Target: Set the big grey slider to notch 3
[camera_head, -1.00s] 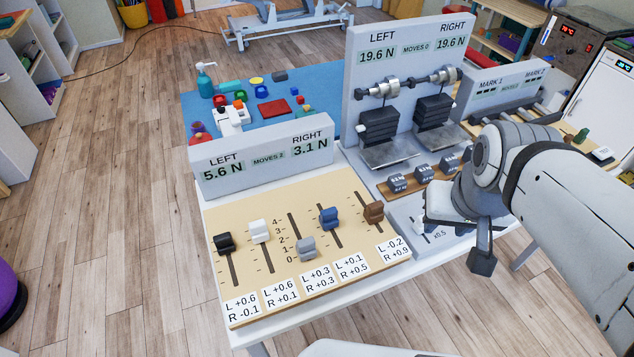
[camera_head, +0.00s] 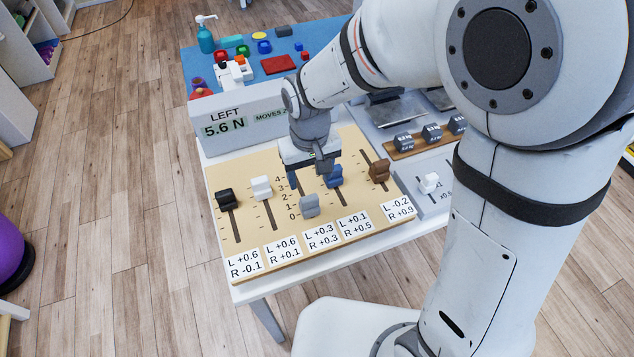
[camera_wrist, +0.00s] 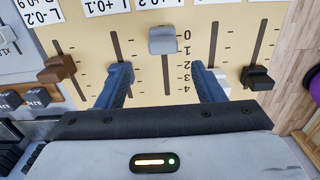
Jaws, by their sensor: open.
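The big grey slider knob (camera_head: 309,206) sits in the middle slot of the tan panel (camera_head: 262,237), close to the 0 mark of the 0 to 4 scale. In the wrist view the grey knob (camera_wrist: 162,39) shows at the 0 mark, beyond the fingertips and between their lines. My gripper (camera_head: 312,173) is over the far part of the middle slot, open and empty, pointing down. In the wrist view its two blue fingers (camera_wrist: 162,82) stand apart on either side of that slot. The fingers partly hide the neighbouring knobs there.
A white knob (camera_head: 261,188) and black knob (camera_head: 228,199) stand left of the grey one; a blue knob (camera_head: 335,178) and brown knob (camera_head: 379,171) stand right. The display (camera_head: 228,123) behind reads LEFT 5.6 N; my arm hides its right part. Small weights (camera_head: 432,133) stand right.

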